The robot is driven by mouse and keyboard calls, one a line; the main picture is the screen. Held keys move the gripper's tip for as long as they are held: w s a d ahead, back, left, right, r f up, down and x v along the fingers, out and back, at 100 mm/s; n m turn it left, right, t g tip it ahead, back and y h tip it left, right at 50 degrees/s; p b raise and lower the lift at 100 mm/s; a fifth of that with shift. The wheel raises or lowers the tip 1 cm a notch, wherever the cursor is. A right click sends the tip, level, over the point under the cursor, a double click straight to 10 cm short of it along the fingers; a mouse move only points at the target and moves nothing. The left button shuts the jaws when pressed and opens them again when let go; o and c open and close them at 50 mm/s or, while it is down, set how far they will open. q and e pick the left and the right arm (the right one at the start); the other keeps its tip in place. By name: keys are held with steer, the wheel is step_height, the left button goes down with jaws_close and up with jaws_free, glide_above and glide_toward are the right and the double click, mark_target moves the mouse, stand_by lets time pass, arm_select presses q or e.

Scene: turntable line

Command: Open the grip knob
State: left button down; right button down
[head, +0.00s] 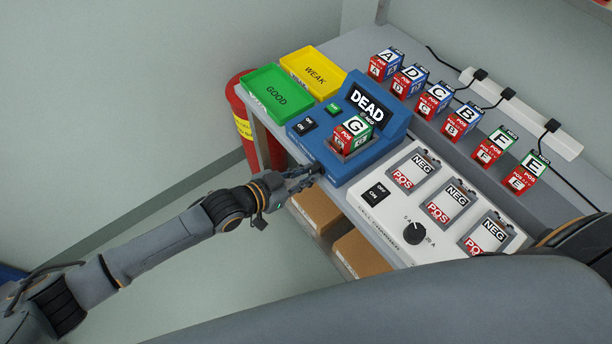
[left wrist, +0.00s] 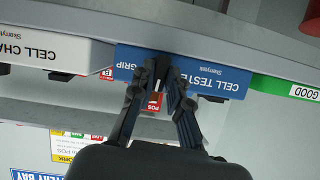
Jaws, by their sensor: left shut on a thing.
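The blue cell tester (head: 345,172) stands on the bench, its display reading DEAD. A cell marked G (head: 352,132) sits in its cradle. In the left wrist view the tester's front (left wrist: 208,78) carries the word GRIP just left of my fingertips. My left gripper (head: 314,171) reaches the tester's front edge, and its fingertips (left wrist: 162,64) are closed together there beside that word. It is shut on the grip knob, which the fingers mostly hide. My right gripper is out of view.
Green GOOD (head: 257,98) and yellow WEAK (head: 301,65) trays stand left of and behind the tester. A white cell charger (head: 385,225) is close on its right. Several lettered cells (head: 435,100) line the back. A red bin (head: 238,105) stands beside the bench.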

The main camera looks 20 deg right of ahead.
arm_select(q)
steer(key=shift+f+n+b, duration=0.1)
steer(key=shift+n+b, duration=0.2)
steer(key=shift+b, duration=0.05)
stand_by(0.3)
steer(key=c, duration=1.3)
jaws_free()
steer(key=v, duration=1.2)
steer(key=shift+w, duration=0.2)
steer(key=shift+a, duration=0.1)
